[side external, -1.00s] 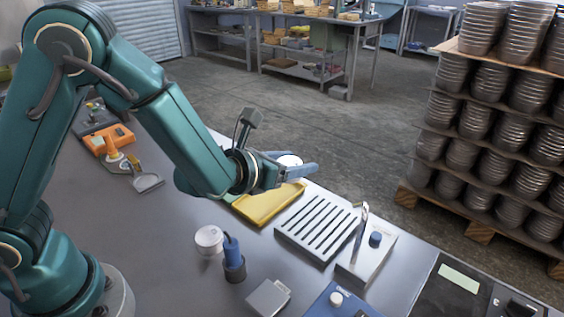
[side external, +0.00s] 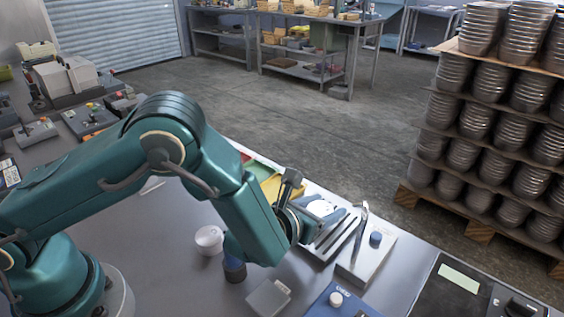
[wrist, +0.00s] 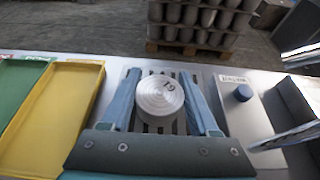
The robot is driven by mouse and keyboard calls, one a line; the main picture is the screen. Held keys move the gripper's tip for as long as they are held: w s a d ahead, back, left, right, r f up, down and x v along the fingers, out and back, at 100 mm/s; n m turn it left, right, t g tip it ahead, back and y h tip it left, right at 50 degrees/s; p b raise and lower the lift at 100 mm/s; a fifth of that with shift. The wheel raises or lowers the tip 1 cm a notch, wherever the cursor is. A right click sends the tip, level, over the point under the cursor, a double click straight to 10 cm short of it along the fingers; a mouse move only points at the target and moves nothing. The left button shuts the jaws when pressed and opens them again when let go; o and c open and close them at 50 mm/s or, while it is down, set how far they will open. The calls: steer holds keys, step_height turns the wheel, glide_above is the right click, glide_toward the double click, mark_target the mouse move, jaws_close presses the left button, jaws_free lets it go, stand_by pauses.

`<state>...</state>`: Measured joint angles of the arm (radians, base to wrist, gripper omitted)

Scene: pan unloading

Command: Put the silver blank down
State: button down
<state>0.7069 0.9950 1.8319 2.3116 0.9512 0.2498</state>
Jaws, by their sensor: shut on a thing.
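The silver blank (wrist: 160,97) is a round metal disc with ring marks and a dark number on top. In the wrist view it sits between the two blue fingers of my gripper (wrist: 159,78), which is shut on it. In the side view my gripper (side external: 328,212) is over the slotted metal rack (side external: 338,240), and the blank is only partly visible there. The rack's slots (wrist: 147,127) show around and below the blank in the wrist view. I cannot tell whether the blank touches the rack.
A yellow tray (wrist: 52,110) and a green tray (wrist: 15,85) lie left of the rack. A block with a blue knob (wrist: 243,92) stands to the right. A white round container (side external: 209,238) is near my arm. Stacked pans (side external: 490,110) stand beyond the bench.

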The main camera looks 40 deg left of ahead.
steer(key=shift+c, duration=0.7)
jaws_free()
steer(key=shift+f, duration=0.1)
